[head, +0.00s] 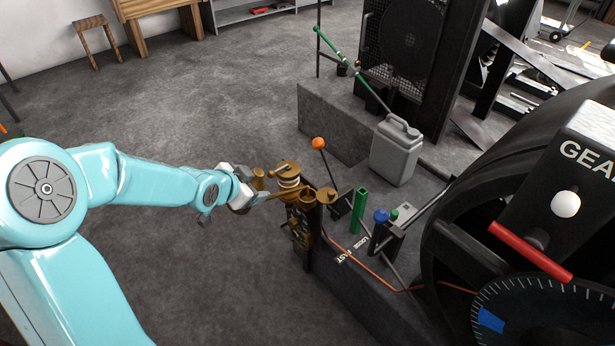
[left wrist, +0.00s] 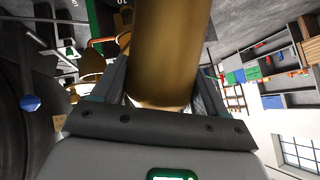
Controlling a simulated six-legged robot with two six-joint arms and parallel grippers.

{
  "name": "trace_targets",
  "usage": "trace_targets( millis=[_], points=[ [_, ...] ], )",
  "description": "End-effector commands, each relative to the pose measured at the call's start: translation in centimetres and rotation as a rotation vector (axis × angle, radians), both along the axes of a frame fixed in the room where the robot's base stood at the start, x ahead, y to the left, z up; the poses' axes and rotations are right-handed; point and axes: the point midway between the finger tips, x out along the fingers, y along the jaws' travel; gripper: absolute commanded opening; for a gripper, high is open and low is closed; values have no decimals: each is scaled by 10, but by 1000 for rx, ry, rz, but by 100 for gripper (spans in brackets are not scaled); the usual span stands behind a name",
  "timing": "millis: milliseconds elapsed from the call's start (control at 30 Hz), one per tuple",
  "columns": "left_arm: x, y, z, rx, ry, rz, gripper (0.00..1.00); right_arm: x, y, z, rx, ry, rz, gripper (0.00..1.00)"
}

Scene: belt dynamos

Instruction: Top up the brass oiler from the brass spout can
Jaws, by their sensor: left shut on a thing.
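My left gripper (head: 246,188) reaches in from the left and is shut on the brass spout can (head: 259,178). In the left wrist view the can is a large brass cylinder (left wrist: 170,50) between the two fingers. Its thin spout seems to point right, toward the brass oiler (head: 289,181), which has a pale band under a brass top and stands on a dark post. The can is close beside the oiler; I cannot tell whether the spout tip is over its opening or touching. Brass parts, partly hidden, show left of the can in the left wrist view. My right gripper is out of view.
An orange-knobbed lever (head: 318,144), a green square tube (head: 360,208) and a blue-capped handle (head: 381,216) stand right of the oiler. A grey jug (head: 396,152) sits on the plinth behind. A large dark wheel fills the right. The floor at left is clear.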

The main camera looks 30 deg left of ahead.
Motion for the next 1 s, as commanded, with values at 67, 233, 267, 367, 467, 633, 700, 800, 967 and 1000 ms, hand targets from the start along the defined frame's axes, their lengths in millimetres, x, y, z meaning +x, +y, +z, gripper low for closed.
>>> trace_targets(
  millis=[67, 233, 267, 367, 467, 633, 700, 800, 967, 1000],
  points=[
    [-1, 0, 8, -11, -4, 2, 21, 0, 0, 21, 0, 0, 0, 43],
    [-4, 1, 9, -39, -24, 7, 21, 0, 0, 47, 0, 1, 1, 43],
    [-4, 1, 8, -51, -31, 7, 21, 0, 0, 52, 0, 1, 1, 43],
    [-4, 1, 8, -93, -55, 6, 21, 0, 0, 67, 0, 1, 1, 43],
    [-4, 1, 5, -139, -86, 7, 21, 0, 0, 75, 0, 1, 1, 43],
    [-4, 1, 0, -192, -121, 6, 21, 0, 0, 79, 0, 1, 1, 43],
    [-4, -1, -3, -253, -155, 6, 21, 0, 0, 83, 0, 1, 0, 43],
    [-2, -3, -13, -345, -215, 6, 21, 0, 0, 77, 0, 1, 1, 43],
    [1, -6, -17, -429, -272, 3, 21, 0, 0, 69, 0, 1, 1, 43],
    [1, -8, -19, -455, -289, 3, 21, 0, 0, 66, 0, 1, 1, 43]
  ],
)
